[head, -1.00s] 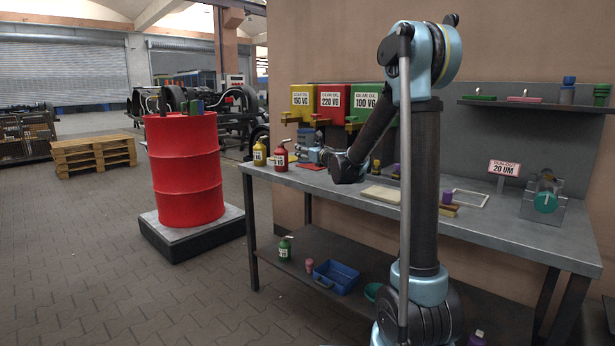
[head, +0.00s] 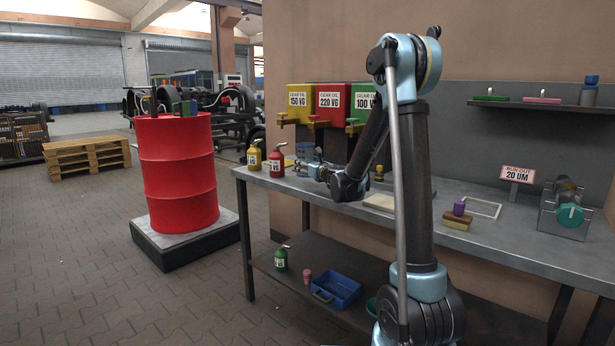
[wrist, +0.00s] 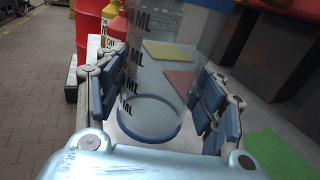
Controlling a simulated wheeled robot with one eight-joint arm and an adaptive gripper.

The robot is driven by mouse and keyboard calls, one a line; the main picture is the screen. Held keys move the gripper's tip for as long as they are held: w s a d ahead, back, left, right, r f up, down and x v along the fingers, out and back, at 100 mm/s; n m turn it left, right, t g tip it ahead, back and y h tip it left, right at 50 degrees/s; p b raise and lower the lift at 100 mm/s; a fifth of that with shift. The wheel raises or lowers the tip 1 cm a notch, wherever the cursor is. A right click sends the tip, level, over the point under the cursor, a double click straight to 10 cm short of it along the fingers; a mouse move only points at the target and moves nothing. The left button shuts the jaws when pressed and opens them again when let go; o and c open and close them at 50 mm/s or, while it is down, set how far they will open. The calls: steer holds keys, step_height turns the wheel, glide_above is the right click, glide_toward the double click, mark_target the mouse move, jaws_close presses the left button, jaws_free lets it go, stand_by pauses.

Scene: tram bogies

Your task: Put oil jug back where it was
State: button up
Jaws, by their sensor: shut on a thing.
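The oil jug (wrist: 160,95) is a clear cylinder with a blue base ring, a blue top edge and black ML marks. In the wrist view it stands upright between the fingers of my gripper (wrist: 160,112), which is shut on it. In the head view my gripper (head: 312,172) is over the left part of the workbench (head: 400,212), to the right of the red oil can (head: 277,162).
A yellow oil can (head: 254,156) stands beside the red can. Yellow (wrist: 170,50), red (wrist: 180,82) and green (wrist: 278,155) mats lie around the jug. Oil tanks (head: 330,101) are behind. A brush (head: 457,221) and test rig (head: 566,212) are to the right; a red drum (head: 180,170) stands left.

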steer(key=shift+s+a+f, duration=0.1)
steer(key=shift+f, duration=1.9)
steer(key=o, duration=1.3)
steer(key=shift+c, duration=0.2)
